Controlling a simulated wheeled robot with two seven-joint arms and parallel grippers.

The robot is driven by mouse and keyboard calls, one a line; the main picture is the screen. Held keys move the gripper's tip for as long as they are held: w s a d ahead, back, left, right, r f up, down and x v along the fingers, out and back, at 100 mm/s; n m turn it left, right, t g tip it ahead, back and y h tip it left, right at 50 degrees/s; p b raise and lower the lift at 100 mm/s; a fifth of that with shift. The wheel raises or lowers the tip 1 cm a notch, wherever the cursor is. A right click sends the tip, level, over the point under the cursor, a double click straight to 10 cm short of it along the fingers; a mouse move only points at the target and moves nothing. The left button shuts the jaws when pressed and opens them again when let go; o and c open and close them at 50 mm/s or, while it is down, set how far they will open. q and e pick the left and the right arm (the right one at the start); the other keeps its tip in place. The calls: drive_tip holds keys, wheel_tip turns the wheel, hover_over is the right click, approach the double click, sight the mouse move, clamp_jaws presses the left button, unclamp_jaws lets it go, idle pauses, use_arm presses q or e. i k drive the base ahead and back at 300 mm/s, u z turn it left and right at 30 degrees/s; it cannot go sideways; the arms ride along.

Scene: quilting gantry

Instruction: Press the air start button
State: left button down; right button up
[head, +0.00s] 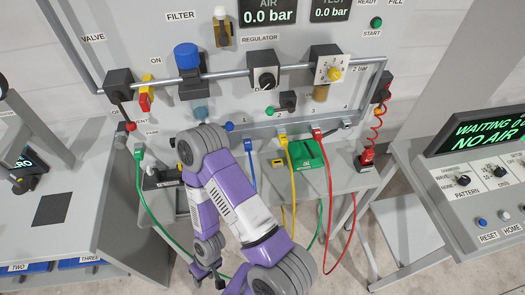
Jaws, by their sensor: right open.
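The green start button (376,22) is on the upright air panel at the upper right, above a label reading START. Nothing covers it. The air display (268,14) and the test display (330,10) on the same panel both read 0.0 bar. My right arm rises from the bottom, bends in front of the panel's lower part and folds back down. My right gripper (219,281) is small and low near the bottom edge, open, far below and left of the start button. My left gripper is not in view.
Coloured hoses hang below. The console display (488,130) at right reads NO AIR. A grey bench (52,209) stands at left.

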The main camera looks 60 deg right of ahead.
sight(376, 24)
drive_tip(key=z, duration=2)
